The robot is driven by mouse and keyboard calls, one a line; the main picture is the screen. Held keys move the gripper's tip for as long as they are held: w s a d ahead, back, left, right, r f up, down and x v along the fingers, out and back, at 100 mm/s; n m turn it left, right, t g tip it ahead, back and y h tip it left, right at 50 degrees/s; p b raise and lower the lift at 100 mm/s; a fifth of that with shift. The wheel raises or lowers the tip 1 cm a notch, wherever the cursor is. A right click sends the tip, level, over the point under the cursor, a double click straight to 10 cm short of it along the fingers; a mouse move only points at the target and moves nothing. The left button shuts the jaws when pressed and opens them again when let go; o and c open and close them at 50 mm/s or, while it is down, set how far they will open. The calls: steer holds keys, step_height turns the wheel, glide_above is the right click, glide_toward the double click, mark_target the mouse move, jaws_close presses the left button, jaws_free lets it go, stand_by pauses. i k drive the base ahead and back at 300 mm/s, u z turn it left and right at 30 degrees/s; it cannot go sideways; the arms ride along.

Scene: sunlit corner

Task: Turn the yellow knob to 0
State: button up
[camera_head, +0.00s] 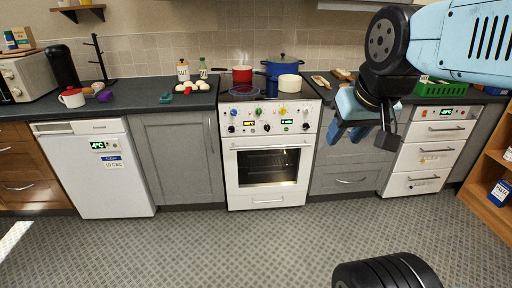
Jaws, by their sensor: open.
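The white stove (268,160) stands at the middle of the counter, with a row of small coloured knobs and two lit displays on its front panel. The yellow knob (283,110) appears to be right of the middle of that row; its pointer and setting are too small to read. My gripper (346,132) hangs open and empty in front of the grey cabinet right of the stove, fingers pointing down. It is apart from the knob and to its right in the picture. Nothing hides the knob.
A red pan (242,74), a blue pot (284,66) and a cream pot (290,83) are on the stovetop. The patterned floor before the stove is clear.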

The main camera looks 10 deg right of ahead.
mark_target(283, 110)
steer(key=i, duration=0.9)
steer(key=z, duration=0.05)
